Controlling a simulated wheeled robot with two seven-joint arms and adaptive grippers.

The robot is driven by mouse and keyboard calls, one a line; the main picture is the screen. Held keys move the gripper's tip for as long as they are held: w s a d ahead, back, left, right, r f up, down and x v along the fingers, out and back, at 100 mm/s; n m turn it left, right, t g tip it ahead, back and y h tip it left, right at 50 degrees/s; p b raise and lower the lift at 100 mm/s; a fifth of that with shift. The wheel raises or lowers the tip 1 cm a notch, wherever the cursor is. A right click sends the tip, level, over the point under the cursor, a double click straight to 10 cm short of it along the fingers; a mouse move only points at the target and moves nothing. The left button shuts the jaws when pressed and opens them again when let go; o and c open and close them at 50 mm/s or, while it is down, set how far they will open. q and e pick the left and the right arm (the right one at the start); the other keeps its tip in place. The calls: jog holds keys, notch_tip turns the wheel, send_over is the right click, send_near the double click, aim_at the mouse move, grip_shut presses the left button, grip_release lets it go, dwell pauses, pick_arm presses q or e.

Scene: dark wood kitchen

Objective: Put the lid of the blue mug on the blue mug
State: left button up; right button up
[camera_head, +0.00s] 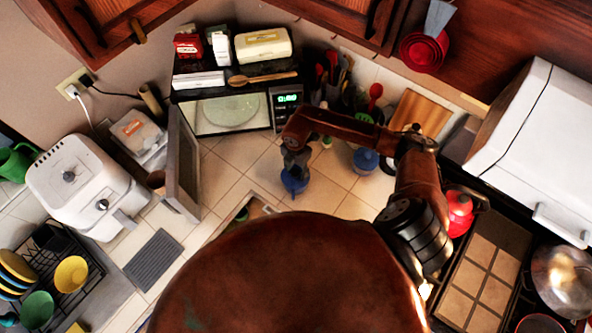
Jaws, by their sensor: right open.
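A blue object (294,183) stands on the tiled counter directly below my right gripper. It looks like the blue mug, but the gripper partly covers its top. My right gripper (295,168) points down at it from above, open, with its fingertips at or just above it; I cannot tell whether they touch. A second blue, round-topped item (366,160) stands farther right on the counter, near the utensils. I cannot tell for sure which of the two blue items is the mug and which is the lid. My left gripper is out of the picture.
A microwave (233,113) with its door (184,165) swung open stands at the back. A white air fryer (85,185) is at the left. A red kettle (459,212) and stove are at the right. Counter tiles between the blue items are clear.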

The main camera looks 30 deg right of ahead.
aim_at(296, 171)
notch_tip(296, 171, up, 12)
jog(key=b, duration=0.3)
jog(key=shift+f, duration=0.1)
dwell(0.5)
